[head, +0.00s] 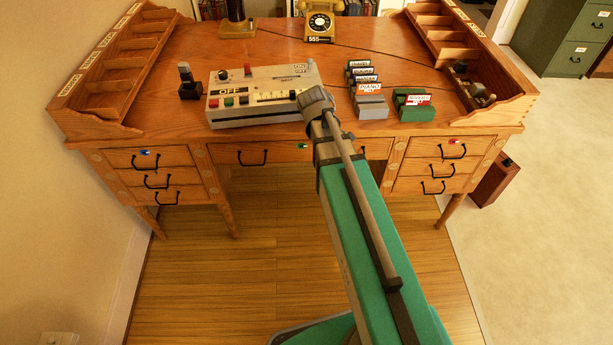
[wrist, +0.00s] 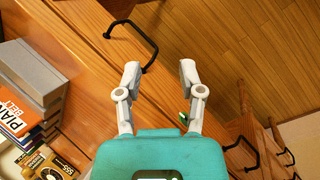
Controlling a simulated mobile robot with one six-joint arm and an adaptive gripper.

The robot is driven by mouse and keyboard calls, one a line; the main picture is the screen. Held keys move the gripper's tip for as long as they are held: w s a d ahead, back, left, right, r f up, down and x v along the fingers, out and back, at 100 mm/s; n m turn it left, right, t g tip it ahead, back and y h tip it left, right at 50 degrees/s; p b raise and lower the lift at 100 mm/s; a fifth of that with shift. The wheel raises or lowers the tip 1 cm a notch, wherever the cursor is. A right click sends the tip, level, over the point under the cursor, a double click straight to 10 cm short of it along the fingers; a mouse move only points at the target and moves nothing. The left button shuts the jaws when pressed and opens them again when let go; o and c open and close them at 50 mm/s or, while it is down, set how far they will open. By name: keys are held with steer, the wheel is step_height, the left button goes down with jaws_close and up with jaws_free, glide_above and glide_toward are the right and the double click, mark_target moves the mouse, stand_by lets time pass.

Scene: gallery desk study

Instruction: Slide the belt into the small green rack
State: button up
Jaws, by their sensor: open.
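A small green rack (head: 414,112) stands on the desk, right of centre, with a red-and-white labelled piece at its top. A grey rack (head: 371,110) stands just left of it, with an orange PIANO label and several labelled pieces behind; it also shows in the wrist view (wrist: 38,75).
A control box (head: 262,95) with buttons and a joystick (head: 188,82) stand left of my arm. A yellow telephone (head: 320,22) is at the back. Wooden pigeonholes (head: 112,65) line both desk sides. Black drawer handles (wrist: 133,42) stick out in front. The floor before the desk is clear.

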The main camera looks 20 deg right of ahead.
steer(key=s+a+f+m+y, duration=0.1)
steer(key=s+a+m+y, duration=0.3)
steer(key=s+a, duration=0.4)
steer(key=a+m, duration=0.1)
steer(key=a, duration=0.3)
steer(key=shift+f+m+t+y, duration=0.3)
steer(key=shift+y, duration=0.1)
step_height(320, 180, up, 14)
steer(key=p, duration=1.4)
